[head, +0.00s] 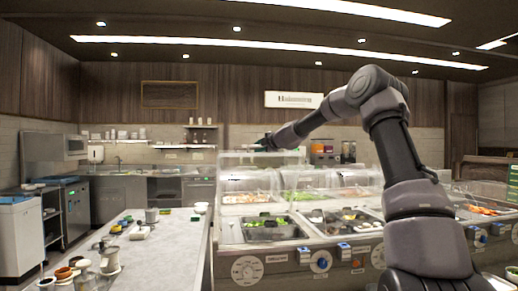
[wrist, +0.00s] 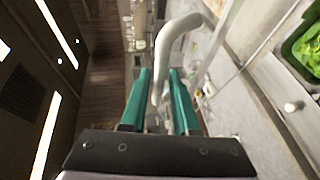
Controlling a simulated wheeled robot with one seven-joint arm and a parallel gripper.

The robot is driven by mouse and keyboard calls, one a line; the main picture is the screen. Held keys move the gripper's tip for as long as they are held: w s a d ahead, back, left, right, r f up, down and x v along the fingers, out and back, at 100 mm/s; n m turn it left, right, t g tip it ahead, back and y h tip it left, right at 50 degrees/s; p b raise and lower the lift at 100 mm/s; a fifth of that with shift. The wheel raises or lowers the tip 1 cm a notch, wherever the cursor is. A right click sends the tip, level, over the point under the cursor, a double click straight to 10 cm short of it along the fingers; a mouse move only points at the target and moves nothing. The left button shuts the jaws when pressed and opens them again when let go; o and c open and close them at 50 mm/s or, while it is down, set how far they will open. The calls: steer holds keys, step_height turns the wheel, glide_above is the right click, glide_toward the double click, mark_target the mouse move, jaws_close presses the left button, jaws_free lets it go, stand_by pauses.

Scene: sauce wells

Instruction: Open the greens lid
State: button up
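My gripper (head: 262,143) is at the left end of my outstretched arm, over the left part of the food counter. In the wrist view, its teal fingers (wrist: 160,80) stand close on both sides of a pale, curved handle (wrist: 178,35) and appear shut on it. What the handle joins is not clear there. In the head view, a clear cover (head: 240,160) stands below the gripper, its top higher than the covers to its right. Green leaves (wrist: 305,48) lie in a dark pan at the right of the wrist view. Leafy greens (head: 298,196) also show behind clear panels in the head view.
A dark tray (head: 271,234) with food pieces sits at the counter's front left. Knobs (head: 320,261) line the counter front. A grey worktop (head: 170,245) with cups and small items stands to the left. The air above the counter is mostly clear.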

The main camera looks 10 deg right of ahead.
steer(key=shift+s, duration=0.1)
steer(key=v, duration=1)
steer(key=shift+s, duration=0.3)
steer(key=shift+d+r, duration=0.1)
steer(key=shift+d, duration=0.1)
steer(key=s+a+n+g, duration=0.2)
steer(key=s+a+n, duration=0.2)
steer(key=s+n, duration=0.8)
steer(key=s+a+n+g, duration=0.3)
steer(key=s+a+n, duration=0.2)
steer(key=s+n, duration=0.7)
steer(key=s+d+f+n+g+h, duration=0.1)
steer(key=s+d+f+n, duration=0.2)
steer(key=s+n, duration=0.4)
steer(key=s+d+f+n+h, duration=0.1)
steer(key=s+d+f+n, duration=0.2)
steer(key=s+n, duration=0.5)
steer(key=s+d+f+n+g+h, duration=0.1)
steer(key=s+d+f+n+h, duration=0.1)
steer(key=s+d+n, duration=0.3)
steer(key=s+f+n, duration=0.1)
steer(key=s+n, duration=0.1)
steer(key=s, duration=0.1)
steer(key=shift+s+f+g, duration=0.3)
steer(key=shift+s, duration=0.1)
